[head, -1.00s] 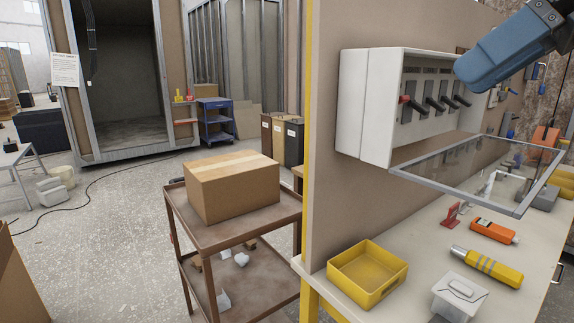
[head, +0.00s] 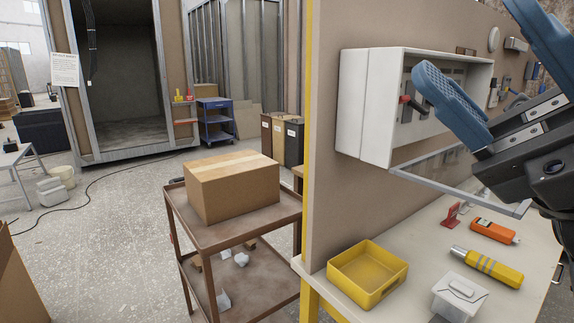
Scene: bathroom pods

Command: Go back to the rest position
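My gripper (head: 470,40) is in the upper right of the head view. Its two blue fingers are spread wide apart, with nothing seen between them. One finger overlaps the white switch box (head: 378,105) on the wall panel, hiding most of its row of levers; one red-tipped lever (head: 405,100) shows beside the fingertip. I cannot tell whether the finger touches the box. The box's clear framed cover (head: 450,190) hangs open below it, partly hidden behind my gripper.
A brown cart (head: 240,232) with a cardboard box (head: 232,187) stands left.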

